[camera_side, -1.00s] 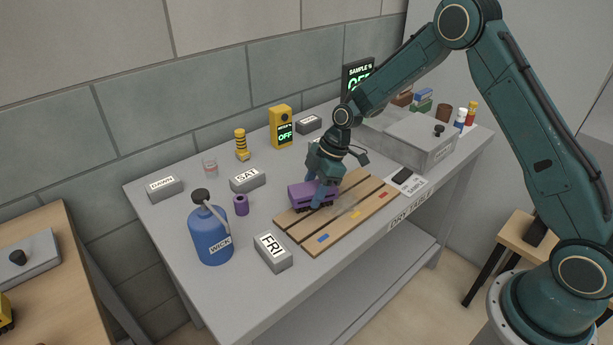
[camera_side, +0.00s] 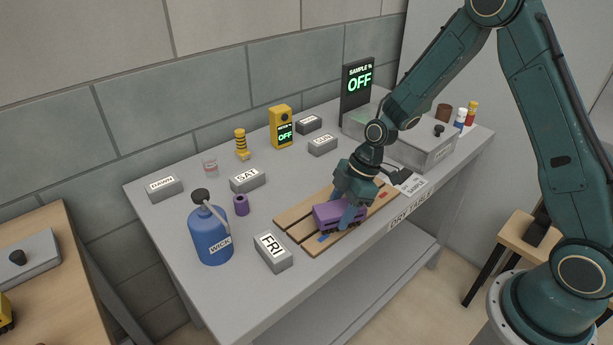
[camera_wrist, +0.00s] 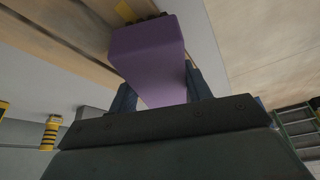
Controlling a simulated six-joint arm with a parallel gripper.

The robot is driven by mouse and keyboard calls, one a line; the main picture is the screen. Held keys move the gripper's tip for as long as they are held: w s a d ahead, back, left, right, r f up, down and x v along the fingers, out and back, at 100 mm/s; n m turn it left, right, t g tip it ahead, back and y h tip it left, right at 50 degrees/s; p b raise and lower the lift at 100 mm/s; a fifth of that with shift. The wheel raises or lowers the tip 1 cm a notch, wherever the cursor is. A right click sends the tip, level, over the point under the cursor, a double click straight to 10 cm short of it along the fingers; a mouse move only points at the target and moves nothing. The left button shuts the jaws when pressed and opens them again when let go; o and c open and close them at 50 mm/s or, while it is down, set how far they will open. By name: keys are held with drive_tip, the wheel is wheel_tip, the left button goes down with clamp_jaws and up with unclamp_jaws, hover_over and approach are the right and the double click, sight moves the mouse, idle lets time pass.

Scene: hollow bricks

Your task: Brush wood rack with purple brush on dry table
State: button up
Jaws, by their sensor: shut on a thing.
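The wood rack (camera_side: 292,217) lies flat on the dry table (camera_side: 190,262), its slats partly hidden by my arm. A blue mark (camera_side: 326,237) and a red mark (camera_side: 383,195) show on its front slat. My gripper (camera_side: 347,214) is shut on the purple brush (camera_side: 326,215) and holds it low over the front part of the rack. In the wrist view the purple brush (camera_wrist: 150,50) sits between the fingers, with dark bristles at its far end by the wood. Whether the bristles touch the slat is hard to tell.
A FRI block (camera_side: 272,252) stands close to the rack's left end, with a blue WICK bottle (camera_side: 210,235) beyond it. A small purple spool (camera_side: 241,205) and a SAT block (camera_side: 247,179) stand behind. A grey lidded box (camera_side: 425,150) is at the right.

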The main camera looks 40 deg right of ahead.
drive_tip(key=shift+s+d, duration=0.15)
drive_tip(key=shift+d, duration=0.95)
drive_tip(key=shift+w, duration=4.8)
drive_tip(key=shift+d, duration=0.9)
drive_tip(key=shift+s+d, duration=0.1)
drive_tip(key=shift+s, duration=4.75)
drive_tip(key=shift+d, duration=1.15)
drive_tip(key=shift+w+a, duration=0.15)
drive_tip(key=shift+w, duration=4.5)
drive_tip(key=shift+w+d, duration=0.2)
drive_tip(key=shift+d, duration=0.8)
drive_tip(key=shift+s+d, duration=0.1)
drive_tip(key=shift+s, duration=4.8)
drive_tip(key=shift+w+d, duration=0.1)
drive_tip(key=shift+d, duration=1.05)
drive_tip(key=shift+w+a, duration=0.15)
drive_tip(key=shift+w, duration=4.5)
drive_tip(key=shift+w+r, duration=0.15)
wheel_tip(320, 180, up, 8)
